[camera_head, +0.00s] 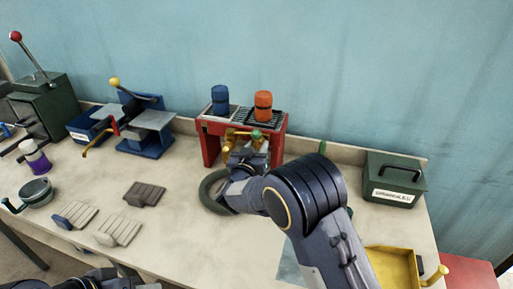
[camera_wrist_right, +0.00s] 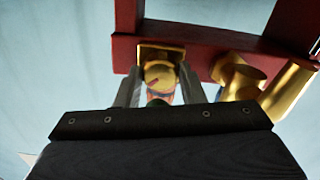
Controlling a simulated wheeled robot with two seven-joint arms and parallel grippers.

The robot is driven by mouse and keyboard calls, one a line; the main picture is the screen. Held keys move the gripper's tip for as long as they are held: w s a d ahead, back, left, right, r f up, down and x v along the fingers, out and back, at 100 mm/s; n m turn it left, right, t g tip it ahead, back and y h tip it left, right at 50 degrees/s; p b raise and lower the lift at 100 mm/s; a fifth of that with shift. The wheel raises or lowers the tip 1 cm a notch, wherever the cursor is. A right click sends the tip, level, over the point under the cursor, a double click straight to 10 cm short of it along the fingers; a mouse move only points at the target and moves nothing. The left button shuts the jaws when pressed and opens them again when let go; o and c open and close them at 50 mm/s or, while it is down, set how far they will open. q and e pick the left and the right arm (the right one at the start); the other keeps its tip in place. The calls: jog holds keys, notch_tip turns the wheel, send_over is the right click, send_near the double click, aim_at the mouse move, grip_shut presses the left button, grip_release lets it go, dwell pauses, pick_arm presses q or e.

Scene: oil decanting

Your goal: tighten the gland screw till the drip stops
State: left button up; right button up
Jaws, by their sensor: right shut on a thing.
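The red stand (camera_head: 210,145) on the bench has brass taps under its top, one with a green knob (camera_head: 256,134). My right gripper (camera_head: 250,147) is at the front of this stand, its fingertips mostly hidden in the head view. In the right wrist view the gripper (camera_wrist_right: 160,90) has its two grey fingers on either side of a round brass gland screw (camera_wrist_right: 158,74) with a red mark, and is shut on it. A square brass plate lies behind the screw. A bit of green and orange shows low between the fingers. No drip can be made out. My left gripper is out of view.
A blue canister (camera_head: 220,98) and an orange canister (camera_head: 263,105) stand on the stand. In the wrist view, brass pipes (camera_wrist_right: 285,90) are close right of the fingers. A dark green box (camera_head: 393,180) and yellow tray (camera_head: 395,270) are at the right.

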jog(key=shift+f+m+b, duration=0.2)
jog(key=shift+m+b, duration=0.3)
jog(key=shift+b, duration=0.45)
jog(key=shift+c, duration=0.4)
jog(key=m+b, duration=0.2)
jog(key=b, duration=0.2)
jog(key=shift+m, duration=0.4)
jog(key=shift+r+m+b, duration=0.15)
jog(key=shift+m+b, duration=1.45)
jog(key=shift+m, duration=0.1)
jog(key=o, duration=1)
jog(key=b+v, duration=0.1)
jog(key=v, duration=0.7)
jog(key=shift+r, duration=0.1)
jog(key=shift+w, duration=0.1)
